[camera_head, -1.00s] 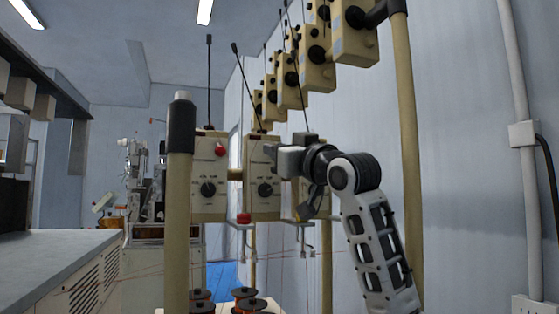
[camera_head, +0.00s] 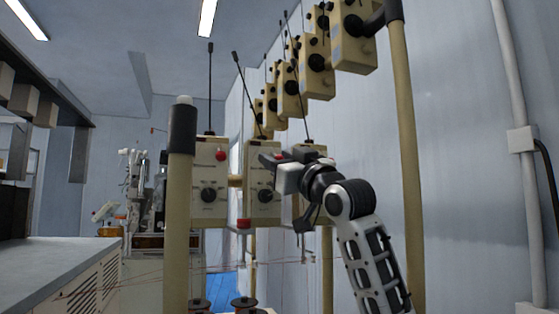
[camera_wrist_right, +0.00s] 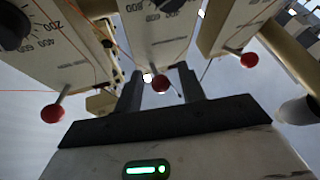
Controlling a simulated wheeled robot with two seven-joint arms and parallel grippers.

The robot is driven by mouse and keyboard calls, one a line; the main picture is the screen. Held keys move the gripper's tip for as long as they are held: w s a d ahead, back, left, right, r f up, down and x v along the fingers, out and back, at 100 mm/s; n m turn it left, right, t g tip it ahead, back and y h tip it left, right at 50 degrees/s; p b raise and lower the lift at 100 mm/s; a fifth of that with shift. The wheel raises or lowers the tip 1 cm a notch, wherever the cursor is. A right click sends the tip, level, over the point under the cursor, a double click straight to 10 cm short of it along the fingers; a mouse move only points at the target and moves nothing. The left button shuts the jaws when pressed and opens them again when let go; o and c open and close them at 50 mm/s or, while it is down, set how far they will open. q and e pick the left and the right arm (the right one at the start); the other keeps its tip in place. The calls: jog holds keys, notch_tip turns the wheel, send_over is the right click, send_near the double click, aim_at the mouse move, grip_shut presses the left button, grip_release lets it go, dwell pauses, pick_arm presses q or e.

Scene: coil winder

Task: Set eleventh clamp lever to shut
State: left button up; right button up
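Cream tension boxes with black dials hang in a row, including a left box (camera_head: 209,178) and a middle box (camera_head: 261,190). Red ball-ended levers show in the right wrist view: one at left (camera_wrist_right: 53,113), one in the middle (camera_wrist_right: 161,82) and one at right (camera_wrist_right: 249,60). Which is the eleventh clamp lever, I cannot tell. My right gripper (camera_head: 268,160) is in front of the boxes. In the wrist view its fingers (camera_wrist_right: 160,90) stand apart on either side of the middle red ball; contact is not clear. My left gripper is out of view.
More cream boxes (camera_head: 318,65) hang in a row receding along the upper right. Cream posts (camera_head: 178,220) stand at left and right of the boxes. Thin wires and wire spools (camera_head: 244,303) are below. A grey counter (camera_head: 55,250) is at left.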

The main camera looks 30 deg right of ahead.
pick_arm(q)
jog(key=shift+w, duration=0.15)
